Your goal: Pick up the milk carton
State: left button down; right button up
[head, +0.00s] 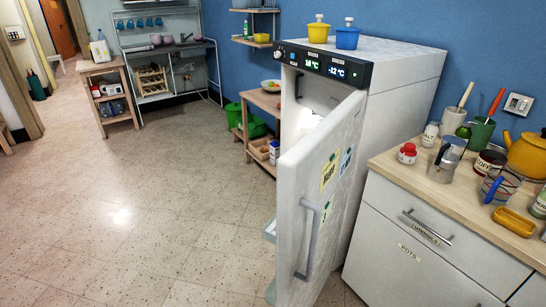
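No milk carton can be clearly made out. The white fridge (405,95) stands in the middle right with its door (318,190) swung partly open toward me. Only a narrow strip of the inside shows, bright white, and the door hides the rest. A white container with a blue part (100,48) stands on a small wooden cart at the far left; it is too small to identify. Neither of my grippers is in view.
A counter (385,155) with a moka pot (446,160), a yellow kettle (527,155) and jars stands at the right. A wooden shelf unit (262,103) stands behind the fridge door. The tiled floor (150,210) at left is clear.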

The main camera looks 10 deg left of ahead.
aim_at(275, 147)
jog(key=j, duration=0.95)
jog(key=i+j, duration=0.1)
jog(key=j, duration=0.2)
jog(key=i+j+z, duration=0.1)
jog(key=j, duration=0.2)
jog(key=i+j, duration=0.1)
jog(key=j, duration=0.2)
jog(key=i+j, duration=0.15)
jog(key=j, duration=0.15)
jog(key=i+j+z, duration=0.1)
jog(key=j, duration=0.2)
jog(key=i+j+z, duration=0.1)
jog(key=i+j, duration=0.4)
jog(key=i+j+z, duration=0.1)
jog(key=i+j, duration=0.25)
jog(key=j, duration=0.25)
jog(key=i+j+z, duration=0.2)
jog(key=i+j, duration=0.7)
jog(key=i+j+z, duration=0.2)
jog(key=i+j, duration=0.75)
jog(key=j, duration=0.1)
